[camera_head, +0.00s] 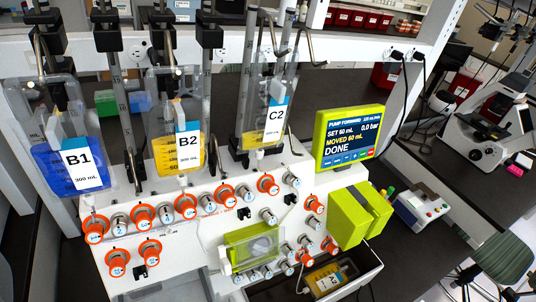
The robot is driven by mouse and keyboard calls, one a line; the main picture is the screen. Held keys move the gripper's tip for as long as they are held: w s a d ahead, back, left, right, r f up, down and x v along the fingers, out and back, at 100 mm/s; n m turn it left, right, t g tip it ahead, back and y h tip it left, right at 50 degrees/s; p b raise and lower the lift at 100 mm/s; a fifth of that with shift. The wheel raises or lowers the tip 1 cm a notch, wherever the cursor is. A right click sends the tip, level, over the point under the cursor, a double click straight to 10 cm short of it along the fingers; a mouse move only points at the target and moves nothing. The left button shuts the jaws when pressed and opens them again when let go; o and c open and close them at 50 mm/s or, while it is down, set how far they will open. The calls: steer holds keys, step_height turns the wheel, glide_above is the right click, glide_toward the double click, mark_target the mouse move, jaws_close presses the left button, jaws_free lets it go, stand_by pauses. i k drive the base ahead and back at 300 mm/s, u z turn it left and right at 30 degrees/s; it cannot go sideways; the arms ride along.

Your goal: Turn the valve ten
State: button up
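The white cell-processor panel (185,240) carries several round valve knobs in a row. Some have orange collars, such as the knob at the row's left end (95,228), one mid-row (185,206) and one near its right (267,184). Others are plain silver-white, such as the knob at the right end (291,180). Two more orange knobs sit lower left (116,262) (149,252); more lie at lower right (314,204) (329,245). The knob numbers are too small to read, so I cannot tell which is valve ten. My gripper is not in view.
Bags B1 (84,170), B2 (189,152) and C2 (272,122) hang above the panel. Bag A2 (326,281) lies in the lower tray. The pump screen (347,138) reads "DONE". A green block (360,212) juts out at right. A microscope (500,125) stands far right.

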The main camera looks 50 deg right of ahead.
mark_target(293, 180)
steer(key=u, duration=0.7)
steer(key=k, duration=1.4)
steer(key=z, duration=1.25)
steer(key=i, duration=1)
